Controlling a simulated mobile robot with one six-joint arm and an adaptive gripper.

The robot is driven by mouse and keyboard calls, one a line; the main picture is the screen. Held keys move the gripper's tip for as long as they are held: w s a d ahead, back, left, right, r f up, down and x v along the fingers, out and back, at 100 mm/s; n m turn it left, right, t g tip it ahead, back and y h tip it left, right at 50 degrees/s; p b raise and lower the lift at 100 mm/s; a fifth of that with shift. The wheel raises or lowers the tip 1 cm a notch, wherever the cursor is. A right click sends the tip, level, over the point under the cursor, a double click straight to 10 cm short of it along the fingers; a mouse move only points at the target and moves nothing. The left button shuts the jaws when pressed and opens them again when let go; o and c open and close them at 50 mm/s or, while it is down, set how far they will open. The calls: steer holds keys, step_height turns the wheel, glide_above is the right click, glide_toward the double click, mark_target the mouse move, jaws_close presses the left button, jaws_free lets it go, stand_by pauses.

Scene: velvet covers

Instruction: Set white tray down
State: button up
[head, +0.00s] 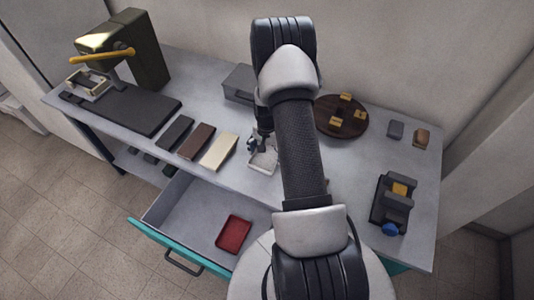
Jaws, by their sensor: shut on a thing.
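The white tray (263,160) is a small shallow tray at the middle of the table, partly hidden behind my arm. My gripper (256,145) is at the tray's far left side, shut on it. The fingertips are small and partly covered by my arm. I cannot tell whether the tray's underside touches the tabletop.
A cream block (219,151), a brown block (196,141) and a dark block (174,133) lie left of the tray. A grey box (240,83) stands behind. A round brown board (341,117) bears several small wooden pieces. The open drawer (190,212) in front holds a red tray (233,233).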

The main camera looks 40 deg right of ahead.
steer(key=shift+f, duration=0.15)
steer(key=o, duration=1)
